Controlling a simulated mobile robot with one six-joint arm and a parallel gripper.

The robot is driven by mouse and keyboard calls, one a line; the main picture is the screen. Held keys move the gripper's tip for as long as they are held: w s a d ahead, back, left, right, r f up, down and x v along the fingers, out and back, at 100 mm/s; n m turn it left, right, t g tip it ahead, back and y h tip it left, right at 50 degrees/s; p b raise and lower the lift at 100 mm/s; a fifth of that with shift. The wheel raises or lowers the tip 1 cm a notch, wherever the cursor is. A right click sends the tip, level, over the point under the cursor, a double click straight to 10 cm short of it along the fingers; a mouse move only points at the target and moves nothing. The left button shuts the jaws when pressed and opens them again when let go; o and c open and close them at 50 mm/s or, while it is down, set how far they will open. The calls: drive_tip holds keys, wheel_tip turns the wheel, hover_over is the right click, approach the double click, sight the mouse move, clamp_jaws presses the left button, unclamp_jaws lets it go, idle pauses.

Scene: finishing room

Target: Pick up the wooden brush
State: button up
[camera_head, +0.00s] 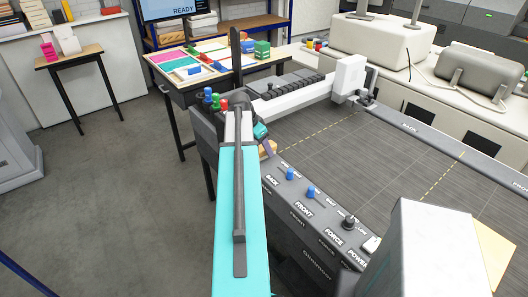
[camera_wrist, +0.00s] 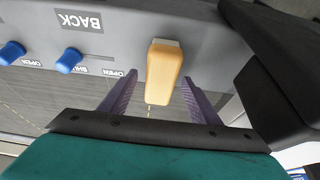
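The wooden brush (camera_wrist: 164,75) shows in the wrist view as a yellow-orange wooden block with a pale strip at its far end. It lies near the machine's dark front panel marked BACK. My gripper (camera_wrist: 158,82) is open, with one purple finger on each side of the brush. A gap shows on the left; the right finger looks close to the brush, and I cannot tell if it touches. In the head view a small tan piece of the brush (camera_head: 271,147) shows beside my gripper (camera_head: 266,150); my arm hides much of that area.
The control panel (camera_head: 305,205) has blue knobs and a black FORCE knob close to my gripper. The wide dark machine bed (camera_head: 400,150) is mostly clear. A white carriage (camera_head: 350,77) stands behind it. A table with colourful screens (camera_head: 172,61) is at the back.

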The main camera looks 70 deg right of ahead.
drive_tip(key=c, duration=1.1)
drive_tip(key=shift+r, duration=0.2)
drive_tip(key=shift+r, duration=0.15)
drive_tip(key=shift+r+b, duration=0.8)
drive_tip(key=shift+r, duration=0.8)
drive_tip(key=w+a+b, duration=0.1)
drive_tip(key=a, duration=0.4)
drive_tip(key=w+a+r+b, duration=0.1)
drive_tip(key=w+a+b, duration=0.1)
drive_tip(key=a, duration=0.3)
drive_tip(key=w+a+b, duration=0.1)
drive_tip(key=a, duration=0.4)
drive_tip(key=shift+w+a+r+b, duration=0.2)
drive_tip(key=shift+w+r+b, duration=0.1)
drive_tip(key=shift+b, duration=0.1)
